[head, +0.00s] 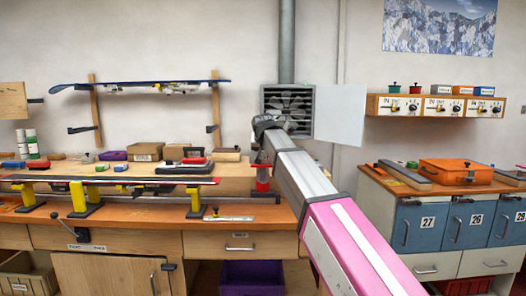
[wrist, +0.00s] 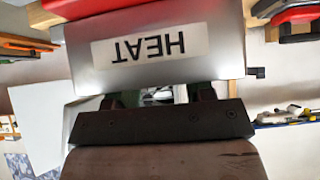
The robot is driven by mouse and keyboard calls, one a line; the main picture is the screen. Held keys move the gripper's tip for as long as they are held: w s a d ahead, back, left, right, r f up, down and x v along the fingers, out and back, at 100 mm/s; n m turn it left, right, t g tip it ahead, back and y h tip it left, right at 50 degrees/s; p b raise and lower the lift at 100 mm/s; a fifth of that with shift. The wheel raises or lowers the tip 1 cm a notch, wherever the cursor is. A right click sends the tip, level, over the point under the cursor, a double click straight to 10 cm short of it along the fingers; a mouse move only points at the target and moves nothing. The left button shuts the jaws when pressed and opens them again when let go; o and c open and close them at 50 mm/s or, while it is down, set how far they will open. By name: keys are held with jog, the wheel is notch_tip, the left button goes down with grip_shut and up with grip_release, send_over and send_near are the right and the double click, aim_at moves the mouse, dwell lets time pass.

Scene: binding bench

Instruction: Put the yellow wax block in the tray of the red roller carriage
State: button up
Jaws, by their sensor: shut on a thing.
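My gripper (head: 268,128) is raised over the right part of the bench, partly hidden by my own arm. In the wrist view, the short dark fingers (wrist: 162,97) are at the edge of a grey metal cover marked HEAT (wrist: 150,75), upside down there. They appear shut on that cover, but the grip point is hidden. A red body, likely the roller carriage (wrist: 100,8), lies beyond the cover. It shows in the head view as a red and silver piece (head: 262,184) below my gripper. Its tray is hidden. I cannot make out the yellow wax block.
The bench (head: 140,215) carries a ski on yellow stands (head: 78,198). Boxes and a red-handled tool (head: 195,161) stand behind it. A vent with an open white door (head: 338,115) is on the wall. An orange case (head: 455,171) lies on the right cabinet.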

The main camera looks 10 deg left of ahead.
jog(key=shift+f, duration=0.5)
jog(key=o, duration=1)
jog(key=shift+s+f, duration=0.1)
jog(key=shift+r, duration=0.45)
jog(key=v, duration=1.2)
jog(key=shift+r, duration=0.35)
